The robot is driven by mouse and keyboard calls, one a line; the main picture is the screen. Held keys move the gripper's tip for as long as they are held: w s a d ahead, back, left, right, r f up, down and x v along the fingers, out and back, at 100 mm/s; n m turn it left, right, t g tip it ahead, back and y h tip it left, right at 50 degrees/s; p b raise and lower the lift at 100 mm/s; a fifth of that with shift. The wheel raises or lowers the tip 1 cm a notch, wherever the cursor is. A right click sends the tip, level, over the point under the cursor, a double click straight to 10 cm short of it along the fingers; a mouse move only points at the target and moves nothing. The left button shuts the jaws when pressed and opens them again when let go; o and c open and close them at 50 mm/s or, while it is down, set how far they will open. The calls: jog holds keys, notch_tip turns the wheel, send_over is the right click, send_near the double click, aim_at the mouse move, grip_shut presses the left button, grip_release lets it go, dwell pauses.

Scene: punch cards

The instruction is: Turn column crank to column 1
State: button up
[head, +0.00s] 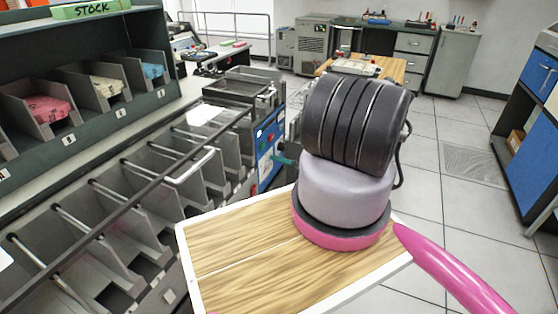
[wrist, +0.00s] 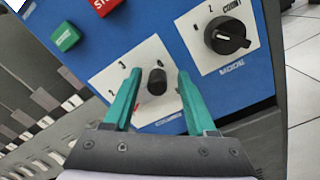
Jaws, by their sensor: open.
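In the wrist view, the column crank (wrist: 157,82) is a small black knob on a white plate (wrist: 118,82) on the blue panel. The plate bears numbers, with 2 and 3 readable on its left side, and a partly hidden label below. My gripper (wrist: 159,73) is open, with one teal finger on each side of the crank. I cannot tell whether either finger touches it. In the head view, a teal fingertip of my gripper (head: 283,160) shows in front of the blue panel (head: 265,152); my arm hides the rest.
A black mode knob (wrist: 229,38) sits on its own white plate to the right of the crank. A green button (wrist: 65,37) and a red stop button (wrist: 104,5) are at upper left. Card bins (head: 110,230) line the machine's left side.

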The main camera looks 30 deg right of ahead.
grip_shut()
jog(key=shift+a+r+n, duration=0.1)
jog(key=shift+r+n, duration=0.1)
jog(key=shift+n, duration=0.3)
grip_release()
jog(key=shift+s, duration=0.1)
jog(key=v, duration=1)
jog(key=shift+s+d, duration=0.25)
jog(key=shift+d, duration=0.1)
